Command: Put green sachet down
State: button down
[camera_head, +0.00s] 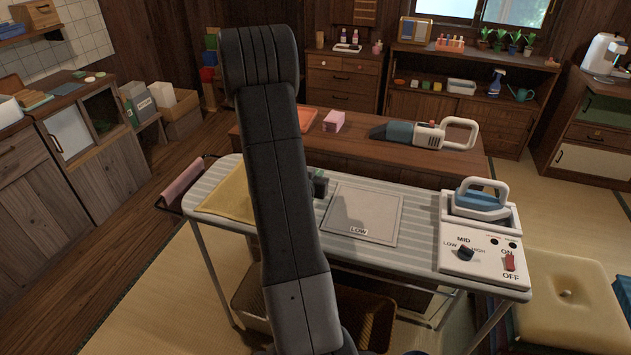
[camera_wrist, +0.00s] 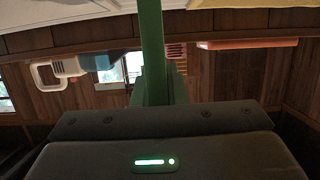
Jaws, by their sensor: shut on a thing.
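My gripper (camera_wrist: 160,118) is shut on the green sachet (camera_wrist: 152,45), which shows edge-on as a narrow upright green strip in the wrist view. The fingertips are hard to make out there. In the head view my dark arm hides most of the gripper; only a small dark grey-green part shows just right of the arm, over the striped ironing board (camera_head: 225,175). I cannot tell whether the sachet touches the board.
A flat grey plate marked LOW (camera_head: 365,210) lies on the board, with an iron (camera_head: 482,200) in its stand at the right. A yellow cloth (camera_head: 230,195) lies left. Behind, a low wooden table (camera_head: 400,155) holds a handheld vacuum (camera_head: 425,132), a pink box (camera_head: 334,121) and an orange tray (camera_head: 307,118).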

jog(key=shift+f, duration=0.9)
jog(key=shift+f, duration=0.1)
jog(key=shift+f, duration=0.1)
jog(key=c, duration=1.5)
grip_release()
jog(key=shift+o, duration=0.2)
